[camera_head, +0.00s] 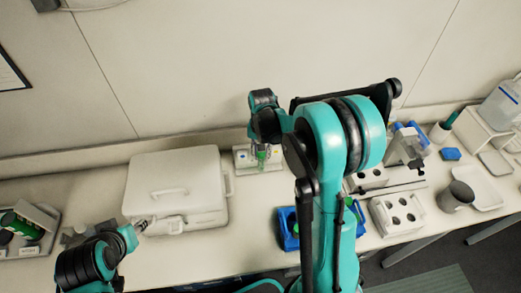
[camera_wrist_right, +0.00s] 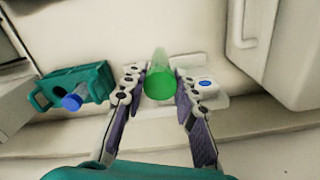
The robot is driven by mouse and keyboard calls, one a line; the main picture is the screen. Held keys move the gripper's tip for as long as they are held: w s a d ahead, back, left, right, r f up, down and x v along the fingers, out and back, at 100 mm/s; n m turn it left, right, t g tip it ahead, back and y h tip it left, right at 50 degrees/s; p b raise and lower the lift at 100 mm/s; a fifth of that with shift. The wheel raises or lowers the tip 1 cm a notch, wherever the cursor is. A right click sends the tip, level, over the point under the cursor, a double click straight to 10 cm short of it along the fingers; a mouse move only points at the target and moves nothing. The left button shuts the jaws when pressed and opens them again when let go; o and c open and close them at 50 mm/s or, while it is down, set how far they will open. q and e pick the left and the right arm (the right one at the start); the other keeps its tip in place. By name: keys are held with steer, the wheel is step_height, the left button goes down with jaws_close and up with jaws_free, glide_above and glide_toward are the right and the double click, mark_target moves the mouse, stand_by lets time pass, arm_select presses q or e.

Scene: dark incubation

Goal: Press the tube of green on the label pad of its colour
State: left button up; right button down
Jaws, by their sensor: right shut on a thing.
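The green tube (camera_wrist_right: 159,84) is upright between the fingers of my right gripper (camera_wrist_right: 160,95), which is shut on it. In the head view the tube (camera_head: 261,155) is over the white label board (camera_head: 242,164) by the wall. In the wrist view, a blue-marked pad (camera_wrist_right: 205,83) on that board shows just right of the fingers. The green pad cannot be made out; the tube and gripper cover the middle of the board. Whether the tube touches the board is unclear. My left gripper (camera_head: 141,225) is low beside the white box, its jaws too small to read.
A white lidded box (camera_head: 172,178) stands left of the board. A blue rack (camera_head: 287,241) sits partly behind my right arm. White racks with holes (camera_head: 399,213) and a grey cup (camera_head: 456,197) are at the right. A teal holder (camera_wrist_right: 88,80) with a blue cap is near the right gripper.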

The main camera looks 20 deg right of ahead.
steer(key=shift+s+a, duration=0.2)
steer(key=shift+s, duration=0.55)
steer(key=shift+s+a, duration=0.2)
steer(key=shift+s, duration=0.5)
steer(key=shift+r, duration=0.1)
